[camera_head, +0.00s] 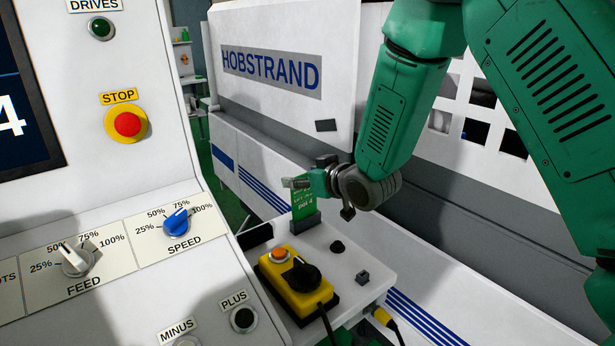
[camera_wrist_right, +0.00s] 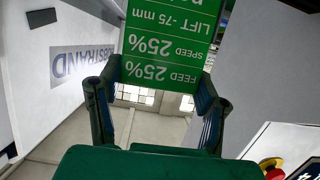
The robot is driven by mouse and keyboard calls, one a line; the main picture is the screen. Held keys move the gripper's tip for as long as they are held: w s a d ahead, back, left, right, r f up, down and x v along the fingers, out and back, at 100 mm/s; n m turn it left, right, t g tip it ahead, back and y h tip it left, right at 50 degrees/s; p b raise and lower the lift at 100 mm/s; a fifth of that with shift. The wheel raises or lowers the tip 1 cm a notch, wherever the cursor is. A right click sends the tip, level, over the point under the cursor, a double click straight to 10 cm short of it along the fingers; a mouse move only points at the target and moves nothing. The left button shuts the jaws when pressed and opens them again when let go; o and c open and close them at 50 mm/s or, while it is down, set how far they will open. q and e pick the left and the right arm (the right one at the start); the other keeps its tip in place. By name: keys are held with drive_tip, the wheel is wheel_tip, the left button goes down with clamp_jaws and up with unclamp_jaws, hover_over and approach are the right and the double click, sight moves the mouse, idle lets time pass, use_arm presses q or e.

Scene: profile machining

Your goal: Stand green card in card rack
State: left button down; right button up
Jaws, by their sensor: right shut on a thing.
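The green card (camera_head: 303,204) with white print is upright below my right gripper (camera_head: 297,184) in the head view. That gripper is shut on the card's upper part. In the right wrist view, the card (camera_wrist_right: 166,45) sits between the fingertips of the gripper (camera_wrist_right: 158,88), with FEED 25% and SPEED 25% lines readable upside down. The card rack (camera_head: 305,224) is a small dark block on the white side shelf. The card's lower edge meets the rack in the picture; I cannot tell how deep it sits in the slot. My left gripper is out of view.
A yellow pendant box (camera_head: 297,288) with an orange button and black knob lies on the shelf (camera_head: 345,262) in front of the rack, with a cable. The control panel (camera_head: 150,240) stands at left. The white HOBSTRAND machine (camera_head: 275,125) is behind.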

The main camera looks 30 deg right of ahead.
drive_tip(key=shift+a+r, duration=0.25)
drive_tip(key=shift+a, duration=0.45)
drive_tip(key=shift+c, duration=0.6)
drive_tip(key=shift+s+a+r, duration=0.1)
drive_tip(key=shift+a+r, duration=0.1)
drive_tip(key=shift+a, duration=0.25)
drive_tip(key=shift+d+f, duration=0.1)
drive_tip(key=shift+d, duration=0.5)
drive_tip(key=shift+d+m+p, duration=0.3)
drive_tip(key=shift+d, duration=0.45)
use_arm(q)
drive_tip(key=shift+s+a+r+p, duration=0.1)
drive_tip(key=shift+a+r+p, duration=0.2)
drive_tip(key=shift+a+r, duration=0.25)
use_arm(e)
drive_tip(key=shift+m, duration=0.3)
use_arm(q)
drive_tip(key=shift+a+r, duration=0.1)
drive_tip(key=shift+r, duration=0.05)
use_arm(e)
drive_tip(key=shift+d+y, duration=0.1)
drive_tip(key=shift+y, duration=0.3)
use_arm(q)
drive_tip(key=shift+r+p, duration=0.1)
drive_tip(key=shift+p, duration=0.2)
use_arm(e)
drive_tip(key=shift+d, duration=0.1)
